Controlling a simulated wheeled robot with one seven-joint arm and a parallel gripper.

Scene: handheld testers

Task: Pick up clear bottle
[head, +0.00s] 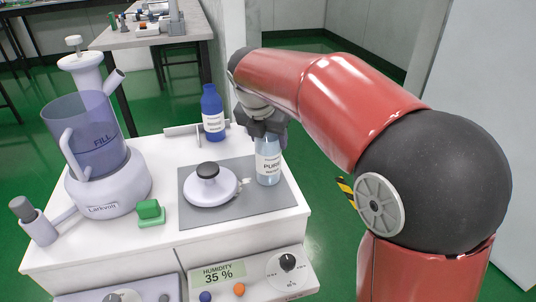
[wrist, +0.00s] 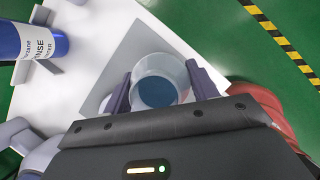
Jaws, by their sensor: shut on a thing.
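The clear bottle (head: 268,163) stands upright at the right side of the grey mat, with a white label and pale blue contents. My gripper (head: 267,131) is at its top from above, and the fingers hide the cap and neck. In the wrist view my gripper (wrist: 160,92) has one dark finger on each side of the clear bottle (wrist: 158,80), shut on it. The bottle's base looks to be on or just above the mat; I cannot tell which.
A blue bottle (head: 212,113) stands behind the grey mat (head: 245,204). A green block (head: 150,213) and a jug-topped device (head: 103,160) stand further left. A humidity panel (head: 240,280) is in front.

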